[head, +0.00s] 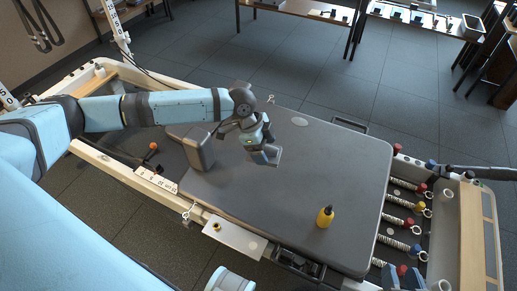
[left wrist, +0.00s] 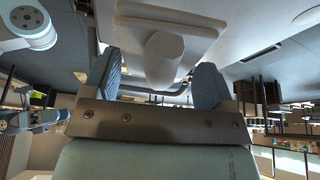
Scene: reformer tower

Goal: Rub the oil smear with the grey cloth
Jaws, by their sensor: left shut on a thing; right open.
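My left gripper (head: 264,151) is over the middle of the dark padded carriage (head: 340,165). It is shut on the grey cloth (head: 272,157), which shows as a small light-grey piece low at the carriage top. In the left wrist view the gripper's blue fingers (left wrist: 156,88) stand either side of a pale rounded grip (left wrist: 165,58) below a flat pale piece. A pale oval patch (head: 299,121) lies on the carriage beyond the gripper, apart from the cloth. I cannot tell whether it is the oil smear. My right gripper is not clearly seen.
A yellow bottle with a dark cap (head: 325,216) stands upright near the carriage's front right. A grey shoulder block (head: 199,150) stands close left of the gripper. Springs (head: 398,205) lie at the right end. The carriage's right half is otherwise clear.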

